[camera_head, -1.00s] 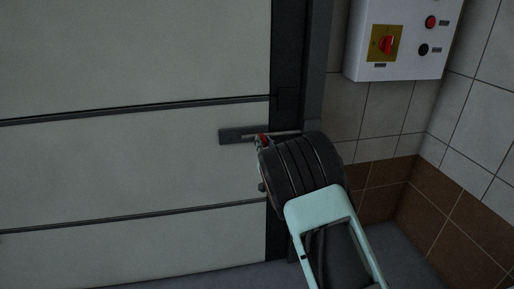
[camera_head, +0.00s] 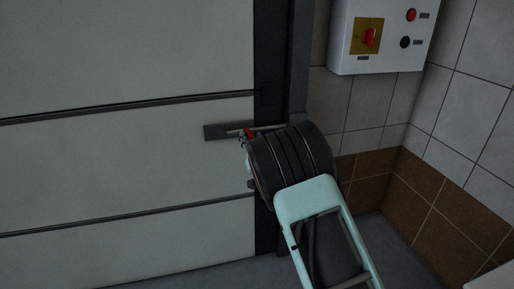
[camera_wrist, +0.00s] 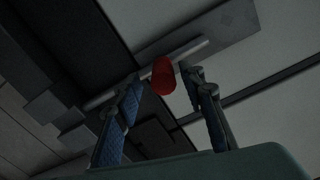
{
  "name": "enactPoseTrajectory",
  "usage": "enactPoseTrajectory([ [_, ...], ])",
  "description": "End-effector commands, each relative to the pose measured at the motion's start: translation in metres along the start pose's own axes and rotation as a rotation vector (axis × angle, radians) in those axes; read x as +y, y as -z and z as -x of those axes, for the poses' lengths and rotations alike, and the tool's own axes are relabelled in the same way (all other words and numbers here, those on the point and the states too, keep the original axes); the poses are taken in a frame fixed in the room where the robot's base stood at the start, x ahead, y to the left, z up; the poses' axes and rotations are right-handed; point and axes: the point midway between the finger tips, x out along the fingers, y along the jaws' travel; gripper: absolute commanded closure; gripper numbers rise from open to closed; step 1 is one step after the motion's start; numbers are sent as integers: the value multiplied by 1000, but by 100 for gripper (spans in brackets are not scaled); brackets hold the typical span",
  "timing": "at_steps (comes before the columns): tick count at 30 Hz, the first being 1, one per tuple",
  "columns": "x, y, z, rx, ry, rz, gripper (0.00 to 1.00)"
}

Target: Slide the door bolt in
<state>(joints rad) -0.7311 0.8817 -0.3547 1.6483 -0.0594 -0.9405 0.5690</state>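The door bolt is a thin grey rod (camera_wrist: 192,50) with a red handle (camera_wrist: 163,76), mounted on a grey plate (camera_wrist: 236,28). In the head view the plate (camera_head: 216,131) is on the door near its right edge, and the red handle (camera_head: 249,133) is partly hidden by my arm. In the wrist view my gripper (camera_wrist: 164,86) is open, with blue finger pads. One finger is on each side of the red handle, with a gap visible on both sides. Contact with the handle is not visible. The rod's right part is hidden behind my arm in the head view.
The large pale door (camera_head: 120,170) has dark horizontal seams and a dark frame (camera_head: 298,70) on its right. A white control box (camera_head: 385,35) with a red switch and buttons hangs on the tiled wall to the right. Grey floor lies below.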

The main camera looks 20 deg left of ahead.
Motion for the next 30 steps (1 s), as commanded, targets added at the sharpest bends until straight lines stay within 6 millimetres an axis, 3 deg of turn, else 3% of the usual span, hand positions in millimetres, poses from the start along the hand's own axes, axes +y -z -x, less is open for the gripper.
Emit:
enactPoseTrajectory([
  [18, 2, 1, 97, 0, -4, 0, 63],
  [30, 1, 0, 111, 0, -2, 1, 63],
])
